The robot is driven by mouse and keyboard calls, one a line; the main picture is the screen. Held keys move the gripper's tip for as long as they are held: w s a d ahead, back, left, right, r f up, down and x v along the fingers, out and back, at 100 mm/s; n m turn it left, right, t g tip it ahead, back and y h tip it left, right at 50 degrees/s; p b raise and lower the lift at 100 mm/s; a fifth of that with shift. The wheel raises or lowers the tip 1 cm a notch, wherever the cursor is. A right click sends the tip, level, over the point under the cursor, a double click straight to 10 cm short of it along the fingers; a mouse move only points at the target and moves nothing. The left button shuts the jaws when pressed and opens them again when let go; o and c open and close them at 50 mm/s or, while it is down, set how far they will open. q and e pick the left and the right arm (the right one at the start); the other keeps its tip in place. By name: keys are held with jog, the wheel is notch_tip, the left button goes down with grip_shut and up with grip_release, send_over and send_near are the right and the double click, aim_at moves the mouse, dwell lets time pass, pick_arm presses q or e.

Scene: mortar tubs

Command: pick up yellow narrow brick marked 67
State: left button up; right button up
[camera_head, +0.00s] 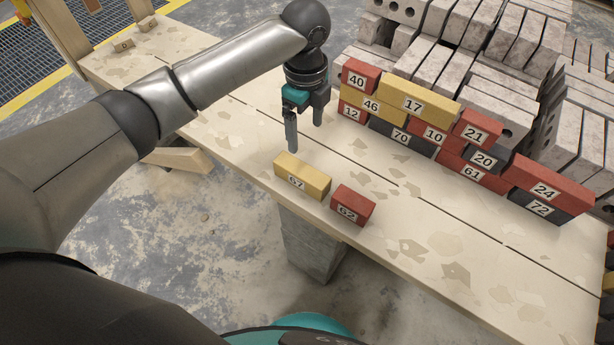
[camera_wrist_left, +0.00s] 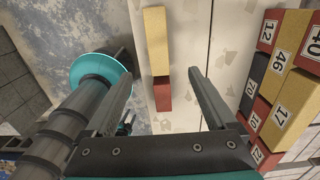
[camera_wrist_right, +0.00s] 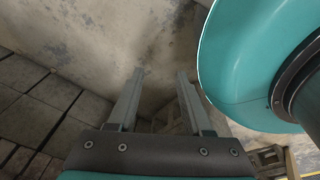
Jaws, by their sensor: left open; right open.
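The yellow narrow brick marked 67 (camera_head: 302,177) lies on the pale plank table near its front edge. It also shows in the left wrist view (camera_wrist_left: 156,40), between and beyond the fingers. My left gripper (camera_head: 305,138) is open and empty, above the table just behind the brick and apart from it. In the left wrist view my left gripper (camera_wrist_left: 158,82) has its fingers wide apart. My right gripper (camera_wrist_right: 157,78) is open and empty over the floor, seen only in its own wrist view.
A red brick marked 62 (camera_head: 352,205) lies just right of the yellow one. A stacked wall of numbered bricks (camera_head: 430,135) stands behind, with grey blocks (camera_head: 480,60) beyond it. The table (camera_head: 450,245) is bare at front right.

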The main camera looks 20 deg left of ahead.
pick_arm(q)
jog(key=b, duration=0.3)
send_over(302, 170)
jog(key=f, duration=0.4)
jog(key=d+f, duration=0.1)
jog(key=f, duration=0.1)
jog(key=shift+f, duration=0.25)
notch_tip(302, 170, down, 2)
jog(key=shift+w+f, duration=0.1)
jog(key=shift+a+f+b, duration=0.2)
jog(key=shift+f+b, duration=0.5)
jog(key=shift+f, duration=0.4)
jog(key=shift+a+f+b, duration=0.3)
jog(key=shift+f+b, duration=0.25)
jog(key=shift+f, duration=0.4)
jog(key=shift+f+b, duration=0.55)
jog(key=shift+f, duration=0.65)
pick_arm(e)
jog(key=w+a, duration=0.3)
jog(key=w, duration=0.5)
jog(key=shift+w+a+r, duration=0.3)
jog(key=shift+w+a, duration=0.05)
jog(key=shift+a, duration=0.05)
pick_arm(q)
grip_shut()
jog(key=shift+r, duration=0.1)
